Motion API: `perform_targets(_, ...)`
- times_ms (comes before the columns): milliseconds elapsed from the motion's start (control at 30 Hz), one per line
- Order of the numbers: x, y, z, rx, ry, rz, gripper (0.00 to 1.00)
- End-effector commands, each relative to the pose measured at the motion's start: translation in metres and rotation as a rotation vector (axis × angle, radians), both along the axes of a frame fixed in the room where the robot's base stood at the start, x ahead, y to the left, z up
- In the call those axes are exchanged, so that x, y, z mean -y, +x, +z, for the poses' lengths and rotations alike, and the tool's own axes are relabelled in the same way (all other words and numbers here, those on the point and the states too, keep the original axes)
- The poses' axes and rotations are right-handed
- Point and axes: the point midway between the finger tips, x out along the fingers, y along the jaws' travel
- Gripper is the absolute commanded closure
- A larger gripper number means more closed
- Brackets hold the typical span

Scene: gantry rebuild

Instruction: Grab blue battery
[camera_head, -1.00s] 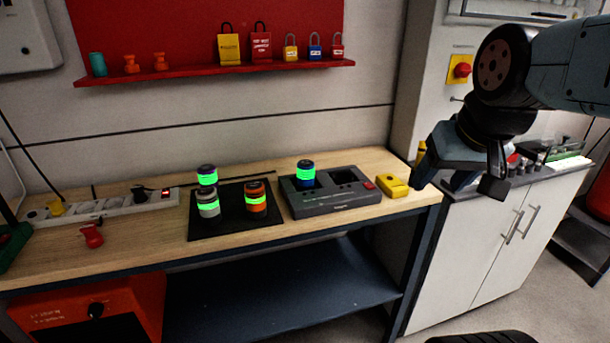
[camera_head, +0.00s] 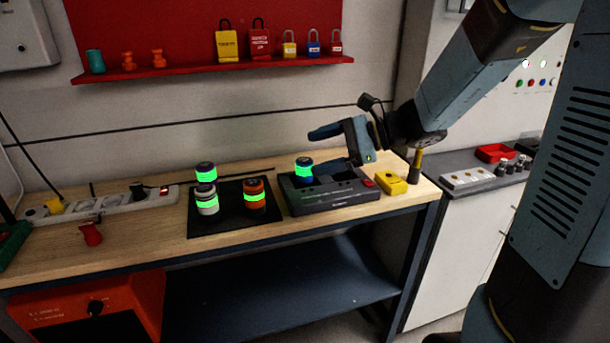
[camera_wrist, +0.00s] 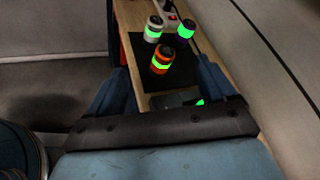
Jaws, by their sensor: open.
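A blue battery (camera_head: 304,171) with a glowing green band stands upright in the left part of the dark charger (camera_head: 335,200). A white battery (camera_head: 207,201) and an orange battery (camera_head: 254,196) stand on the mat too. My gripper (camera_head: 318,150) is open and empty, just above and right of the charger's blue battery. In the wrist view only a green sliver (camera_wrist: 200,102) of that battery shows, near the right finger.
A yellow block (camera_head: 391,183) lies right of the charger, below my wrist. A power strip (camera_head: 110,205) and a red object (camera_head: 91,234) lie at the left. A red shelf (camera_head: 200,73) with padlocks hangs on the wall behind. Bare wood lies in front of the mat.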

Motion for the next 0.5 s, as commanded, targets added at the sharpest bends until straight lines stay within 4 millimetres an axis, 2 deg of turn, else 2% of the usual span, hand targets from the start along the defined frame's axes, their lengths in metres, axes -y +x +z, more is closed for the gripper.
perform_targets(100,-0.003,0.038,-0.01,-0.119,0.147,-0.117,0.16)
perform_targets(300,0.003,0.096,-0.028,-0.268,0.359,-0.307,0.16)
perform_targets(500,0.014,0.129,-0.042,-0.341,0.477,-0.423,0.16)
